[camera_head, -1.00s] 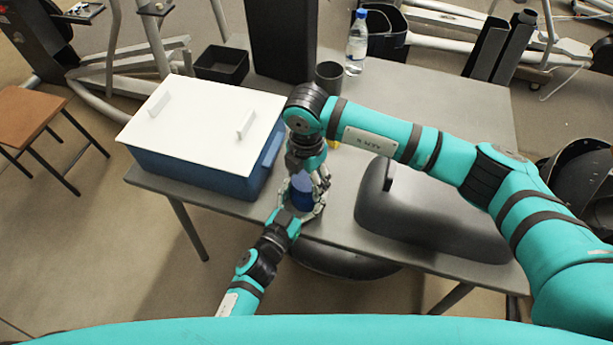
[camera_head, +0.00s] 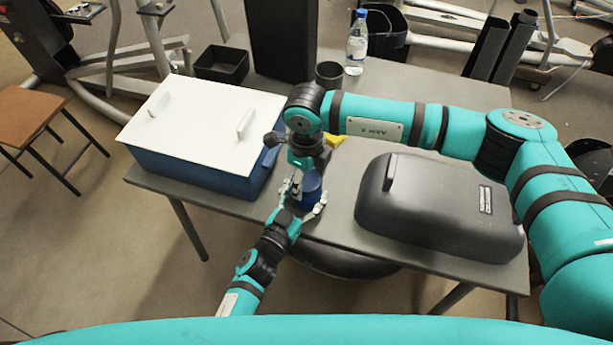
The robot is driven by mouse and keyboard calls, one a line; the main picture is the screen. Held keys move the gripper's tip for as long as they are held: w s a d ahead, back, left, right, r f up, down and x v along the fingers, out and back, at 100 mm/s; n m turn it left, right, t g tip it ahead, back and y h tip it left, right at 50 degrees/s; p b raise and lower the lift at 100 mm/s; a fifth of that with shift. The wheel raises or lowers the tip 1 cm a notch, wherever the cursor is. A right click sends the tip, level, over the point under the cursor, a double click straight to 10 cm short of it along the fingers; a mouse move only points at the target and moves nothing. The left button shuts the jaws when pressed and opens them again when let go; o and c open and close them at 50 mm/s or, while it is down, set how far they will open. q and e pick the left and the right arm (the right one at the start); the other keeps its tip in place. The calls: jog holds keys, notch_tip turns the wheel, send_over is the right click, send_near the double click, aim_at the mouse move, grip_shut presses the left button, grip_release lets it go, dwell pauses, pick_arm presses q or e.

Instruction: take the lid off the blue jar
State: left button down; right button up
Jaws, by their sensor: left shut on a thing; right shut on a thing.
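The blue jar (camera_head: 311,196) is near the front edge of the grey table, below the white-lidded box. My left gripper (camera_head: 303,212) reaches in from below left, and its fingers are closed around the jar's lower part. My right gripper (camera_head: 304,180) comes down from above and is shut at the jar's top, where the lid is. The fingers and wrist hide much of the jar. I cannot tell the lid from the body, or whether they are apart.
A blue box with a white lid (camera_head: 195,125) stands left of my grippers. A dark grey case (camera_head: 435,215) lies on the right of the table (camera_head: 470,110).

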aim_at(306, 178)
jog(key=n, duration=0.7)
jog(key=shift+n, duration=0.4)
jog(key=n, duration=0.8)
jog(key=shift+r, duration=0.2)
jog(key=shift+r, duration=0.95)
jog(key=shift+r, duration=2)
pick_arm(q)
jog(key=shift+c, duration=0.4)
grip_release()
